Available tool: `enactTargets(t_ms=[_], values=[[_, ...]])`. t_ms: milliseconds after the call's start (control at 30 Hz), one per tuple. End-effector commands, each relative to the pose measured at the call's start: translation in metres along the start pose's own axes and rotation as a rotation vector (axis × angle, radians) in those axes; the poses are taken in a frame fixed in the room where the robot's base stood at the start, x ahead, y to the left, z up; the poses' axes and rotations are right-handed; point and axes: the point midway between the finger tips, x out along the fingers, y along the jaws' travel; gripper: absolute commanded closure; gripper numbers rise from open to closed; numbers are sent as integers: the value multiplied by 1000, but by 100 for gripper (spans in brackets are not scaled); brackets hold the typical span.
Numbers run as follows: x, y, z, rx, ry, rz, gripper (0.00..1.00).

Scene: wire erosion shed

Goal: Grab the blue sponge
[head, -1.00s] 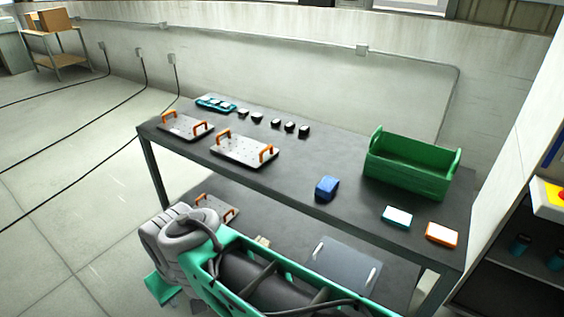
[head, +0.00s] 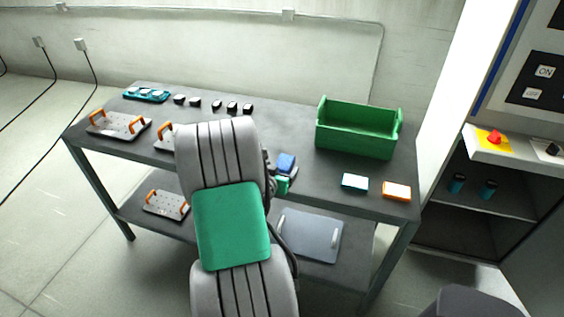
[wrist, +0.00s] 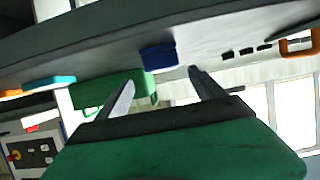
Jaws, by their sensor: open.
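The blue sponge (head: 287,161) lies on the dark table top near its front edge, left of the green crate. My arm stands in front of the table, and part of my gripper shows just beside and below the sponge in the head view. In the wrist view, the sponge (wrist: 159,56) sits just beyond the fingertips, between their lines. My gripper (wrist: 160,80) is open, with nothing between its two pale fingers. The sponge looks apart from both fingers.
A green open crate (head: 355,140) stands behind and right of the sponge. A teal-and-white block (head: 355,182) and an orange-and-white block (head: 397,191) lie to its right. Several black blocks (head: 232,106) and a plate with orange handles (head: 118,125) are left. A lower shelf holds a grey panel (head: 310,236).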

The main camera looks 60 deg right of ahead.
Motion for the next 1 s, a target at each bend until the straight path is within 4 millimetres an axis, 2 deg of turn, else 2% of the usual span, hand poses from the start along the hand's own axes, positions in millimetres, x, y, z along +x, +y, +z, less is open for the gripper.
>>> enactTargets(t_ms=[500,733,1000], values=[[70,-5,0,0,-1,-2,22],[72,-6,0,-1,0,-4,22],[71,-6,0,-1,0,-4,44]])
